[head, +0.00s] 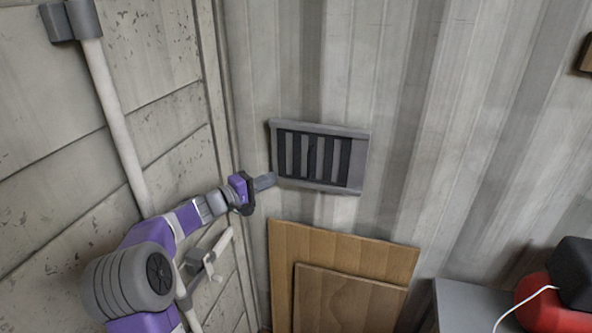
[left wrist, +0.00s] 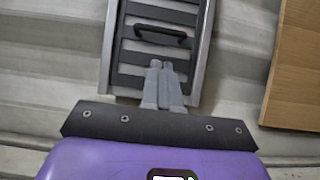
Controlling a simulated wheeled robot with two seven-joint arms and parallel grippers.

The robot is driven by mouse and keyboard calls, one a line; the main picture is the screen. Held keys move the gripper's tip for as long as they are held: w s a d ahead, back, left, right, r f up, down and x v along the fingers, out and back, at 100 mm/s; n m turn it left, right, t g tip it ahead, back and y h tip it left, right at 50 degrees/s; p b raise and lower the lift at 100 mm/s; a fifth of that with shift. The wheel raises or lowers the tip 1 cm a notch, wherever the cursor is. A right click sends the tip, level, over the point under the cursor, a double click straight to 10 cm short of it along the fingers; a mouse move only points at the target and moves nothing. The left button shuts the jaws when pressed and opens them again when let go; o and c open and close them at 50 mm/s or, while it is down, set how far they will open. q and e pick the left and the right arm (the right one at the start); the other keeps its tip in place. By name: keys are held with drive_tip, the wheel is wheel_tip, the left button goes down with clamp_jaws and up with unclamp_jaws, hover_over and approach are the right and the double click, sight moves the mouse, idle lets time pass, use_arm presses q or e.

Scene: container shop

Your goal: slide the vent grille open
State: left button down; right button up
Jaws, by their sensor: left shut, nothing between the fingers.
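The vent grille (head: 297,155) is a grey framed panel on the corrugated wall, with grey slats and dark gaps between them. It also shows in the left wrist view (left wrist: 135,57), where a dark bar handle (left wrist: 162,35) crosses its slats. My left gripper (head: 274,180) is at the left end of the grille's frame, near its lower corner. Its fingers (left wrist: 160,66) are shut and empty, and in the left wrist view their tips lie just short of the handle. I cannot tell whether they touch the grille. My right gripper is not in view.
Two wooden boards (head: 345,245) lean against the wall below the grille. A grey surface (head: 462,302) with a red and black object (head: 550,305) stands at the lower right. A panelled door wall with a pale pipe (head: 115,115) is close on the left.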

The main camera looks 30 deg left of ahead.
use_arm(q)
drive_tip(key=p+x, duration=0.1)
drive_tip(key=x, duration=0.9)
drive_tip(key=shift+p, duration=0.35)
drive_tip(key=shift+f, duration=0.15)
drive_tip(key=d+b, duration=0.3)
drive_tip(key=shift+w+d, duration=0.1)
drive_tip(key=shift+w, duration=0.25)
